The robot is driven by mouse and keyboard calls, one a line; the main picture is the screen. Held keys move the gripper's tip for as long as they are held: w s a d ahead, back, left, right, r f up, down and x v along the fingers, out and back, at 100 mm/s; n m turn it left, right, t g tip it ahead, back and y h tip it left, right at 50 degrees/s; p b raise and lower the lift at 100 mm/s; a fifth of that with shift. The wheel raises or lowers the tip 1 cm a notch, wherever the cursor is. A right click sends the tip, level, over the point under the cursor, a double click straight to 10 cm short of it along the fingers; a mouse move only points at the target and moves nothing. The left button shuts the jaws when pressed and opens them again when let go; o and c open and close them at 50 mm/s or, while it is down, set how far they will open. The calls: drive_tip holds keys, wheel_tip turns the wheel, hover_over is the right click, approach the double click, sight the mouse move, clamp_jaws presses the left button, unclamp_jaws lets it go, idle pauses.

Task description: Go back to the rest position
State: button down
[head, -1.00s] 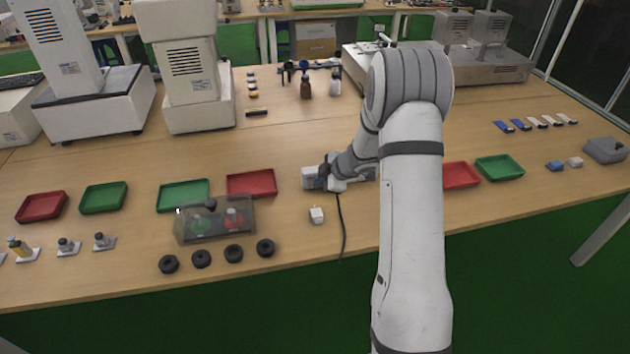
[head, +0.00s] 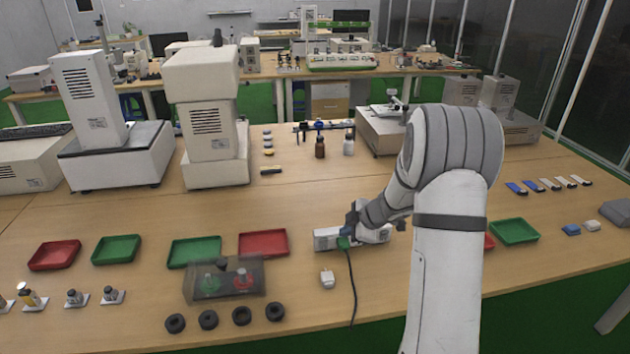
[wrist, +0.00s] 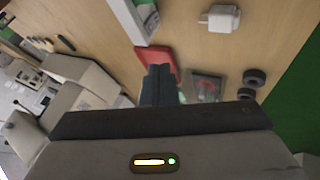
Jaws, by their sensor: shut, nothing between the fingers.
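My gripper shows in the wrist view (wrist: 158,84) with its two dark fingers together and nothing between them. In the head view my arm reaches over the table, and its wrist end is above the white power strip (head: 328,240). In the wrist view the strip lies beyond the fingers at the top (wrist: 138,18). I cannot tell from the head view how far the gripper is above the table.
A white plug adapter (head: 327,279) and a dark cable (head: 352,290) lie in front of the strip. A clear box with red and green buttons (head: 225,281), black rings (head: 241,316) and a red tray (head: 263,244) are to the left. Tall white instruments (head: 208,120) stand behind.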

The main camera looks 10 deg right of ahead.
wheel_tip(320, 180, up, 10)
drive_tip(key=d+r+m+t+h, duration=0.1)
drive_tip(key=d+m+t+h, duration=0.1)
drive_tip(key=m+t+h, duration=0.2)
drive_tip(key=s+d+r+m+g+h, duration=0.1)
drive_tip(key=s+d+r+m+h, duration=0.1)
drive_tip(key=s+r+m+h, duration=0.35)
drive_tip(key=s+a+m+g+y, duration=0.1)
drive_tip(key=s+a+m+g, duration=0.1)
drive_tip(key=s, duration=0.7)
drive_tip(key=s+a+m+g+y, duration=0.2)
drive_tip(key=s+a, duration=0.3)
drive_tip(key=s, duration=0.4)
drive_tip(key=s+a+m+g+y, duration=0.1)
drive_tip(key=s+a+m+g, duration=0.1)
drive_tip(key=s, duration=0.8)
drive_tip(key=shift+a+f+m, duration=0.25)
drive_tip(key=shift+a+m, duration=0.3)
drive_tip(key=shift+a, duration=0.1)
drive_tip(key=shift+w+y, duration=0.1)
drive_tip(key=shift+y, duration=0.15)
